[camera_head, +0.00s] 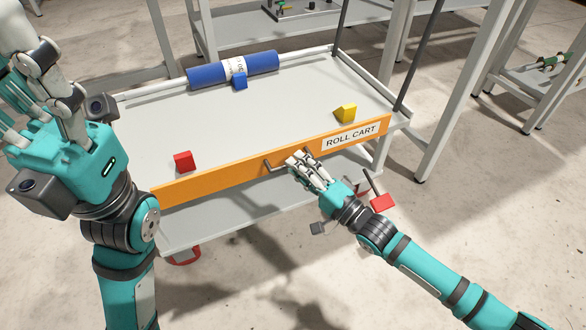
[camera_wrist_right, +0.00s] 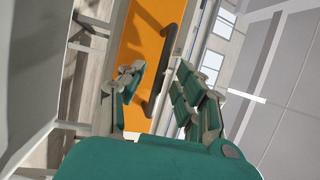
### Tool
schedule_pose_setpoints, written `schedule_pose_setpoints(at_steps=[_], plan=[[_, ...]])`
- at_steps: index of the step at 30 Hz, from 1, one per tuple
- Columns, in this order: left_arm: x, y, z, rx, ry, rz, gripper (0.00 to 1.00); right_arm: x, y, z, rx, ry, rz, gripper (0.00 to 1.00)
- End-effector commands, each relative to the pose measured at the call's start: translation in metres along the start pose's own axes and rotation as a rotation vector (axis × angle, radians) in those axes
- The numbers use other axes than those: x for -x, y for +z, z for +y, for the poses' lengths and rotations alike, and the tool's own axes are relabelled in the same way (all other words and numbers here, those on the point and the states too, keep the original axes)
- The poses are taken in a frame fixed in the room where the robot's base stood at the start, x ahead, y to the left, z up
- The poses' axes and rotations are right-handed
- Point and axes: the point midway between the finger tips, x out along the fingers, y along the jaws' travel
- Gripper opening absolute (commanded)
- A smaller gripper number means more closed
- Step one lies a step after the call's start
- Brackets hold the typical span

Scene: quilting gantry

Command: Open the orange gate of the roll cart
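The orange gate (camera_head: 230,174) runs along the near edge of the roll cart (camera_head: 265,120) and stands upright, closed across it. It has a dark bar handle (camera_head: 274,165) and a white "ROLL CART" label. My right gripper (camera_head: 303,164) is at the handle. In the right wrist view the handle (camera_wrist_right: 168,62) passes between its thumb and fingers, with the orange gate (camera_wrist_right: 145,40) behind. Gaps show on both sides of the bar, so the gripper looks open around it. My left gripper (camera_head: 35,85) is raised at the upper left, fingers extended and empty, partly cut off.
Grey frame legs (camera_head: 455,95) stand to the right. The concrete floor before the gate is largely clear.

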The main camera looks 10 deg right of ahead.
Motion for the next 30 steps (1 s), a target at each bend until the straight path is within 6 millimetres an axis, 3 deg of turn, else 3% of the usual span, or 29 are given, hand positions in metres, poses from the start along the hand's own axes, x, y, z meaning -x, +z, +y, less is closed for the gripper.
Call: schedule_pose_setpoints(at_steps=[6, 14, 23, 30], plan=[[-0.003, -0.003, 0.001, -0.003, 0.009, 0.022, 0.4, -0.018, 0.0, 0.001, 0.0, 0.0, 0.0, 0.33], [-0.004, -0.003, 0.002, -0.003, 0.01, 0.023, 0.4, -0.019, 0.0, 0.0, 0.0, 0.001, 0.0, 0.33], [-0.004, -0.003, 0.002, -0.003, 0.01, 0.024, 0.4, -0.019, 0.0, 0.0, 0.0, 0.001, 0.0, 0.0], [-0.004, -0.003, 0.002, -0.003, 0.01, 0.024, 0.4, -0.019, 0.0, 0.001, 0.001, 0.002, 0.0, 0.0]])
